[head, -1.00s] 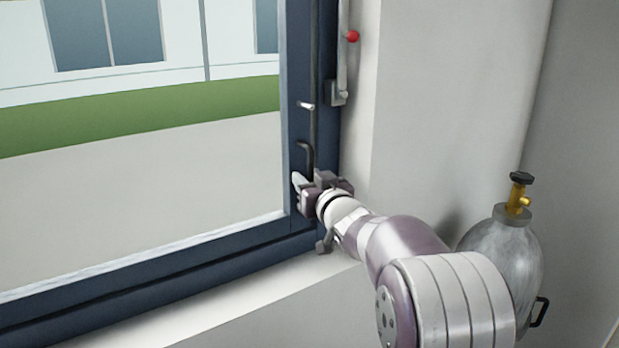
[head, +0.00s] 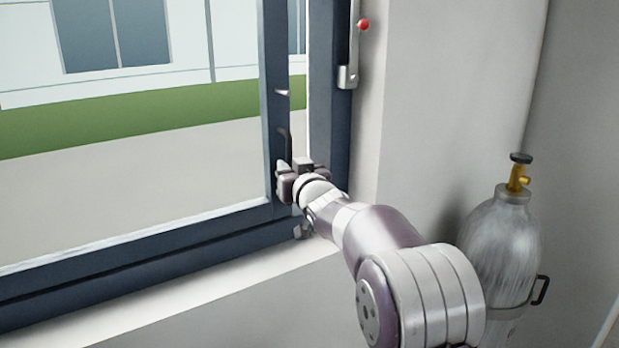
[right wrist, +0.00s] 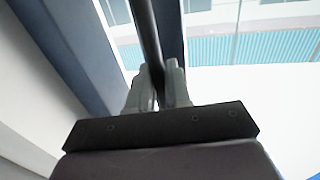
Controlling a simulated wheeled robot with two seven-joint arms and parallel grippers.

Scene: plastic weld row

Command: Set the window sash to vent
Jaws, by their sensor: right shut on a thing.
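The window sash (head: 279,120) has a dark blue frame around its pane. It stands ajar: a gap with the outside showing parts its right edge from the dark blue fixed frame (head: 326,120). A dark bar handle (head: 284,143) stands upright on the sash's right edge. My right gripper (head: 284,178) is at the handle's lower part. In the right wrist view, the right gripper (right wrist: 159,88) is shut on the dark handle (right wrist: 146,30), which runs between its fingers. The fingertips are partly hidden in the head view. My left gripper is in neither view.
A metal stay with a red knob (head: 363,24) is at the right of the fixed frame. A pale sill (head: 190,298) runs below the window. A grey gas cylinder (head: 503,240) with a brass valve stands at the right by the wall.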

